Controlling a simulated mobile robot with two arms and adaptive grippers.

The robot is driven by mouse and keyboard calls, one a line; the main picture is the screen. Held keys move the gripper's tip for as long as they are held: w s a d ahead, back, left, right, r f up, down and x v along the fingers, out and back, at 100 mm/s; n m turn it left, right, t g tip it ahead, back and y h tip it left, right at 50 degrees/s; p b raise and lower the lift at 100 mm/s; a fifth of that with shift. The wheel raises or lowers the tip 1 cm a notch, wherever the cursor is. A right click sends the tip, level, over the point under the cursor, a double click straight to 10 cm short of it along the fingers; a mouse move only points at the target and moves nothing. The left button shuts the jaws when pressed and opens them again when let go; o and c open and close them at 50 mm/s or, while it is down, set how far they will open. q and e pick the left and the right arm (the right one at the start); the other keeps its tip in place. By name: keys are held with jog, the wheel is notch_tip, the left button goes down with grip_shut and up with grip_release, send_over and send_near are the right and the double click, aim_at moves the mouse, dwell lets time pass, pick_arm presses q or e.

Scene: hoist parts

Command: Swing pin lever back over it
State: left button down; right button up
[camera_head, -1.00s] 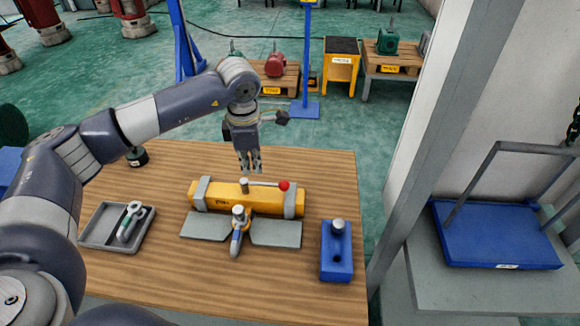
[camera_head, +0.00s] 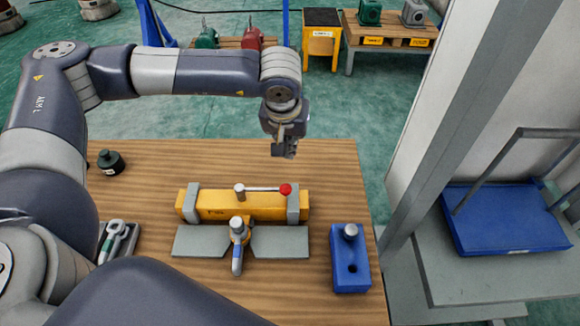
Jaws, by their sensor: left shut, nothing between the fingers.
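The pin lever (camera_head: 262,189) is a thin grey rod with a red ball knob (camera_head: 286,190) at its right end. It runs from a short upright grey post (camera_head: 240,193) to the right along the top of the yellow beam (camera_head: 225,209). A grey and blue fitting (camera_head: 238,238) stands at the middle of the beam's near side, between two grey plates. My left gripper (camera_head: 285,152) is shut and empty, pointing down beyond the beam, just behind the red knob and apart from it. My right gripper is not in view.
A blue block (camera_head: 349,268) with a grey peg stands at the right of the wooden table (camera_head: 345,180). A grey tray (camera_head: 129,247) with a metal part is at the left, partly hidden by my arm. A dark round part (camera_head: 111,162) sits at the back left.

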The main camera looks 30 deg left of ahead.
aim_at(263, 190)
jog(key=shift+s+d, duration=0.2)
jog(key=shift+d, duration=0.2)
